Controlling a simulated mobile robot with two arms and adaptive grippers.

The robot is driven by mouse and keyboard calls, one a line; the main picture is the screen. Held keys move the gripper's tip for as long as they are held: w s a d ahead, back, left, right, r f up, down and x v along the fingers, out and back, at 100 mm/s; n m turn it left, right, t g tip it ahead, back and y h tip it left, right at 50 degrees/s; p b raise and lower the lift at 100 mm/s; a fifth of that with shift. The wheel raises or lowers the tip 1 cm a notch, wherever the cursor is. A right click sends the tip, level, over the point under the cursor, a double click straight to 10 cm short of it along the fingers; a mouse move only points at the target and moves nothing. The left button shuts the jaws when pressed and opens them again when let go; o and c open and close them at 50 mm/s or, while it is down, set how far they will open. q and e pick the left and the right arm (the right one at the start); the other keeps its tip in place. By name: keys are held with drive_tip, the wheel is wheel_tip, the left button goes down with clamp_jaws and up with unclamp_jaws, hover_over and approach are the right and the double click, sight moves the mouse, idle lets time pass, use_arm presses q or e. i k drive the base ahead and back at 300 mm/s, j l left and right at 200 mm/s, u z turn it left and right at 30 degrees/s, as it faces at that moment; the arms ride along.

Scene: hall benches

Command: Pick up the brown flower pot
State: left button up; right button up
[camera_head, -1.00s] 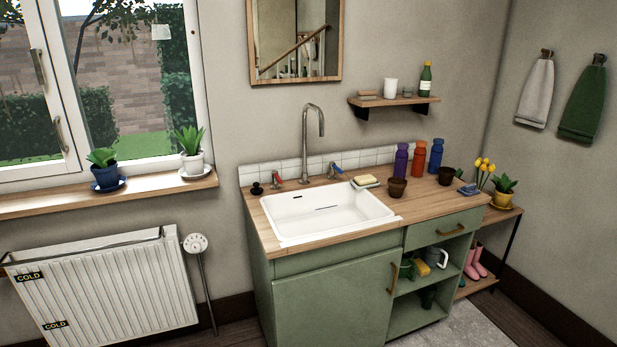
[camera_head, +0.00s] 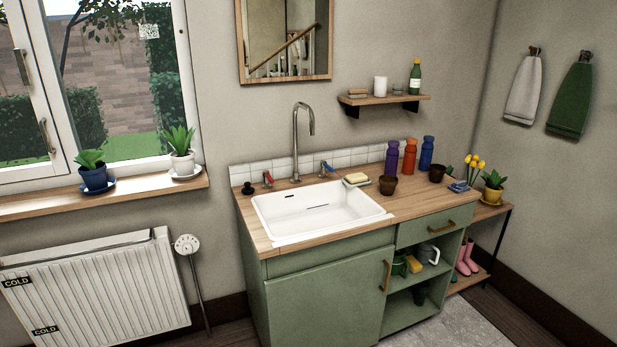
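A small brown flower pot (camera_head: 388,185) stands upright on the wooden counter (camera_head: 425,205), just right of the white sink. A second, similar dark brown pot (camera_head: 437,173) stands farther right on the counter, near the bottles. Both look empty of plants, though their insides are too small to see well. Neither of my grippers shows in the head view.
A white sink (camera_head: 318,212) with a tall tap (camera_head: 296,145) fills the counter's left part. A sponge (camera_head: 356,179) lies by the sink, left of the nearer pot. Purple (camera_head: 391,158), orange (camera_head: 410,156) and blue (camera_head: 427,154) bottles stand behind. The front right counter is clear.

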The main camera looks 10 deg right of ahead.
sight(387, 186)
drive_tip(key=i+l+u, duration=0.1)
drive_tip(key=l, duration=0.2)
drive_tip(key=i+l+u, duration=0.2)
drive_tip(key=l, duration=0.45)
drive_tip(key=i+l+u, duration=0.1)
drive_tip(key=i+l, duration=0.15)
drive_tip(key=i+l+u, duration=0.15)
drive_tip(key=l, duration=0.3)
drive_tip(key=k, duration=0.05)
